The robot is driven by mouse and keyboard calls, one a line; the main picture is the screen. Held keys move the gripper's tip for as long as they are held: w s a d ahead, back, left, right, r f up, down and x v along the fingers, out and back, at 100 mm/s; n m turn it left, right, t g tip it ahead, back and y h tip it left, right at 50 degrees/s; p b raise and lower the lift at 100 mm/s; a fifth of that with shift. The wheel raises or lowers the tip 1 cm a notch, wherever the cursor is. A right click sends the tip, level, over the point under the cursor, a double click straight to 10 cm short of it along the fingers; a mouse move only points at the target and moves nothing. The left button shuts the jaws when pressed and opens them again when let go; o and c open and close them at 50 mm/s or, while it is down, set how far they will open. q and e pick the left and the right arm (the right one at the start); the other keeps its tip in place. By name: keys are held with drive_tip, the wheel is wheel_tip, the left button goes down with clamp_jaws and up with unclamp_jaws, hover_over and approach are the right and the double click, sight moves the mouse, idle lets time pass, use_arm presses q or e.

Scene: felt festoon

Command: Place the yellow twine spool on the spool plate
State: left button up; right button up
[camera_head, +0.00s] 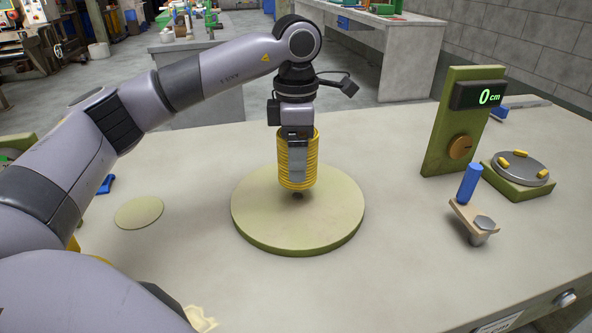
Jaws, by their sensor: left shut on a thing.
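The yellow twine spool (313,160), a ribbed yellow cylinder, is upright in my left gripper (298,160). The gripper points straight down, with a grey finger against the spool's near side, and is shut on it. Below is a round, pale olive plate (255,215) with a green rim, which looks like the spool plate. The spool is over the plate's middle, and a small dark spot shows just under it. The spool appears slightly above the plate, but I cannot tell the exact gap. My right gripper is not in view.
A thin pale disc (139,212) lies left of the plate. To the right stand a green panel (447,135) reading "0 cm", a blue-handled tool (470,190) and a green base with a grey disc (522,168). The table between plate and tool is clear.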

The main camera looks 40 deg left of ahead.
use_arm(q)
drive_tip(key=shift+f, duration=1.75)
drive_tip(key=shift+f, duration=0.2)
drive_tip(key=o, duration=1.2)
drive_tip(key=shift+r, duration=0.1)
wheel_tip(320, 180, up, 12)
drive_tip(key=shift+r+p, duration=0.1)
drive_tip(key=shift+p, duration=0.5)
